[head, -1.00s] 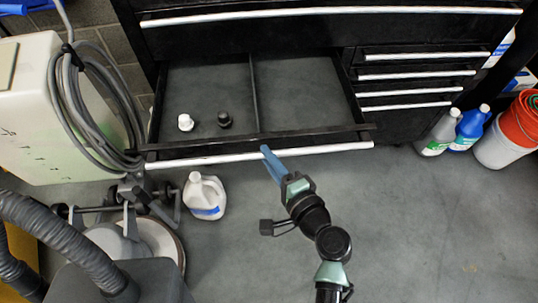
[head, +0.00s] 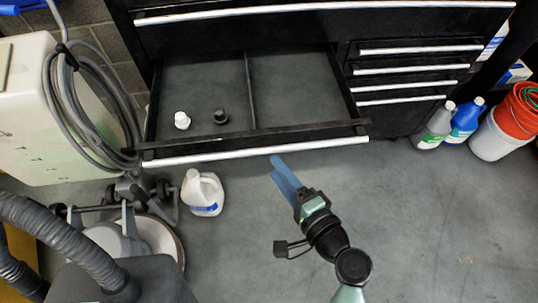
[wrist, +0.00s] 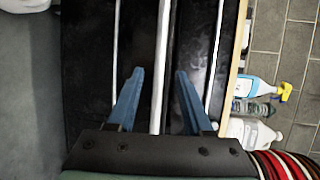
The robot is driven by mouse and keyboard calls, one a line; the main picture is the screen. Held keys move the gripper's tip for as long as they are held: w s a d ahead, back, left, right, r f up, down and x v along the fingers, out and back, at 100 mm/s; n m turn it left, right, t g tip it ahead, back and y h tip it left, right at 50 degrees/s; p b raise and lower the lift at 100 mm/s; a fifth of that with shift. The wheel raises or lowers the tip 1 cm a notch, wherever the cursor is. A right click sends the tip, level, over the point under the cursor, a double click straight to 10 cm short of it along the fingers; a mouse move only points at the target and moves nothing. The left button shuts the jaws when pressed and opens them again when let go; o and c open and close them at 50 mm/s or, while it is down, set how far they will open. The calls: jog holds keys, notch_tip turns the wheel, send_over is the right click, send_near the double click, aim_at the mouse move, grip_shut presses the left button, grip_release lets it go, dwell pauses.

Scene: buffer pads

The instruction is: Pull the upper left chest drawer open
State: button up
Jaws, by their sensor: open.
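The chest's left drawer (head: 205,85) is pulled out, showing a grey bottom and a divider. Its silver handle bar (head: 255,151) runs along the front edge. My gripper (head: 277,160) has blue fingers and is just below and in front of this bar in the head view, with no clear contact. In the wrist view my gripper (wrist: 158,78) is open, with its fingers spread either side of a silver bar (wrist: 160,70) on a black front. I cannot tell which drawer that bar belongs to. A white piece (head: 182,120) and a black piece (head: 221,116) stand in the open drawer.
A wide drawer with a silver bar (head: 320,9) sits above. Several narrow drawers (head: 410,70) at right are shut. A white jug (head: 202,194) and a floor machine (head: 140,245) stand at left. Bottles (head: 463,120) and an orange bucket (head: 517,110) stand at right. Grey floor is clear at lower right.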

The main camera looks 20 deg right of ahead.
jog(key=a+v, duration=0.1)
jog(key=v, duration=0.6)
jog(key=shift+d, duration=0.5)
jog(key=shift+s, duration=0.1)
